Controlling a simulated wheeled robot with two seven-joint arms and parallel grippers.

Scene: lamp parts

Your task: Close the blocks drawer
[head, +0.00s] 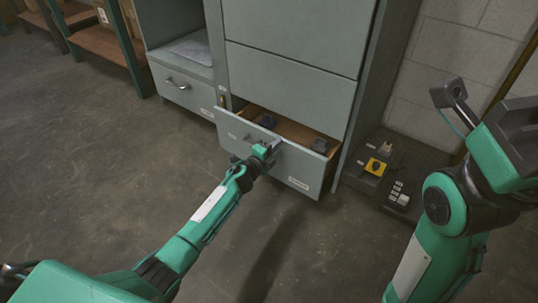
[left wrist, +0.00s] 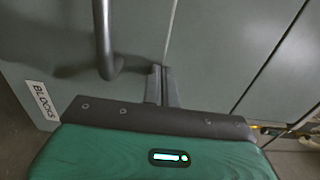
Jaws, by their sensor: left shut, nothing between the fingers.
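The blocks drawer (head: 290,172) is pulled out from the grey-green cabinet in the head view, with its open top showing wooden inner walls. The BLOCKS label (left wrist: 42,104) is at the left there. Contact with the front is unclear. My right arm shows at the right; its fingers are not clear.
A closed drawer (head: 186,90) with a handle is at the left under an open shelf. The floor (head: 110,165) in front and left is clear.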

